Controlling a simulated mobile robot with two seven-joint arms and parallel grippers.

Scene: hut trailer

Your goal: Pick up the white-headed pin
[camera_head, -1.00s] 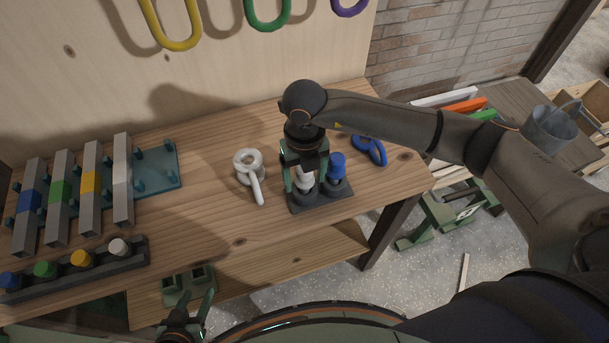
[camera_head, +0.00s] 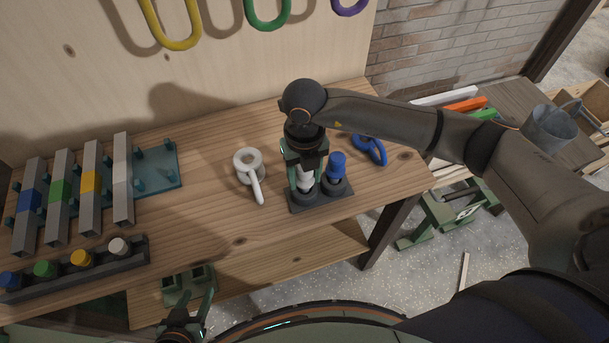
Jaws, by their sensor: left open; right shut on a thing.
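The white-headed pin (camera_head: 305,183) stands in a dark two-place holder (camera_head: 321,199) on the wooden bench. Next to it, on its right, a blue-headed pin (camera_head: 337,165) stands in the same holder. My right gripper (camera_head: 304,176) comes down from above and is shut on the white-headed pin; its fingers hide part of the head. My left gripper (camera_head: 189,305) is open and empty, low in the picture in front of the bench. Another white-headed pin (camera_head: 119,246) sits in the long dark rack at the left.
The long rack (camera_head: 75,270) also holds blue, green and yellow pins. Grey bars with coloured bands lie on a teal plate (camera_head: 160,165). A white ring-shaped piece (camera_head: 249,169) lies left of the holder, a blue one (camera_head: 370,149) right of it. The bench (camera_head: 215,220) is bare between rack and holder.

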